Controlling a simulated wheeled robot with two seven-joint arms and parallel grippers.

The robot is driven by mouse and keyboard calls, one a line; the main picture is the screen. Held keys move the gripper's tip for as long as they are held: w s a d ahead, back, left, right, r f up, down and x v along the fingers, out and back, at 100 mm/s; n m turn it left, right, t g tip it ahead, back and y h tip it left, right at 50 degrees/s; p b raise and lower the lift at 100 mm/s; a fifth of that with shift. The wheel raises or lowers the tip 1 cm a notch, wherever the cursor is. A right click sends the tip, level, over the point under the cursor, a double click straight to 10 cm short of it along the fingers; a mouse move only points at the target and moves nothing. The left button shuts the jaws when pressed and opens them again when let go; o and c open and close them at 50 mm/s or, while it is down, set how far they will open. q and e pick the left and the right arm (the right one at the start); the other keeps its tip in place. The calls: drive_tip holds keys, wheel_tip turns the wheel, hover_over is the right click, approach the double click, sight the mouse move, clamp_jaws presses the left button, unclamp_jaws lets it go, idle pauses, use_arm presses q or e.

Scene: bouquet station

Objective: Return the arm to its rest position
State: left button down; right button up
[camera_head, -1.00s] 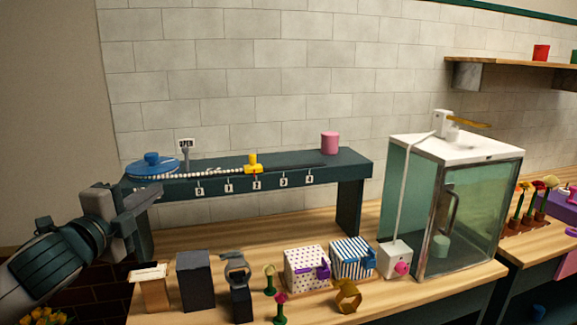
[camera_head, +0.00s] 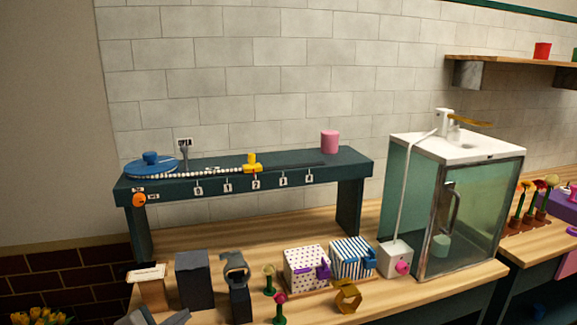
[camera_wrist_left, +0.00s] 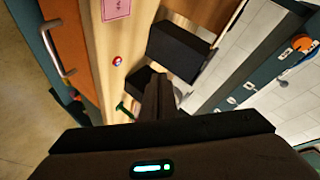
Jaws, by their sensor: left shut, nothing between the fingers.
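My left gripper (camera_head: 160,317) shows only in part at the bottom left edge of the head view, in front of the wooden block (camera_head: 150,290) and the dark box (camera_head: 193,280). Most of the left arm is out of the frame. In the left wrist view the fingers (camera_wrist_left: 158,92) are together with nothing between them. They point over the wooden counter, near a black box (camera_wrist_left: 178,47). My right gripper is not in view.
A dark raised shelf (camera_head: 350,165) with a blue disc (camera_head: 150,168) and orange knob (camera_head: 139,200) stands at the back. Patterned boxes (camera_head: 303,268) and a glass cabinet (camera_head: 480,205) stand to the right. Yellow flowers (camera_head: 38,316) are at the lower left.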

use_arm(q)
drive_tip(key=s+d+f+n+g+y, duration=0.1)
drive_tip(key=s+f+n+g, duration=0.45)
drive_tip(key=s+f, duration=1.05)
drive_tip(key=s+f+n+g+y, duration=0.1)
drive_tip(key=s+f+n+g, duration=0.15)
drive_tip(key=s+f, duration=0.45)
drive_tip(key=s+f+n+g, duration=0.1)
drive_tip(key=s+f+n, duration=0.2)
drive_tip(key=s, duration=0.8)
wheel_tip(320, 180, down, 28)
drive_tip(key=g, duration=0.1)
drive_tip(key=s+a+f+g, duration=0.1)
drive_tip(key=s+a+f, duration=0.2)
drive_tip(key=s+f, duration=1.4)
drive_tip(key=shift+s+m+g, duration=0.3)
drive_tip(key=shift+s+m, duration=0.1)
drive_tip(key=shift+f, duration=0.1)
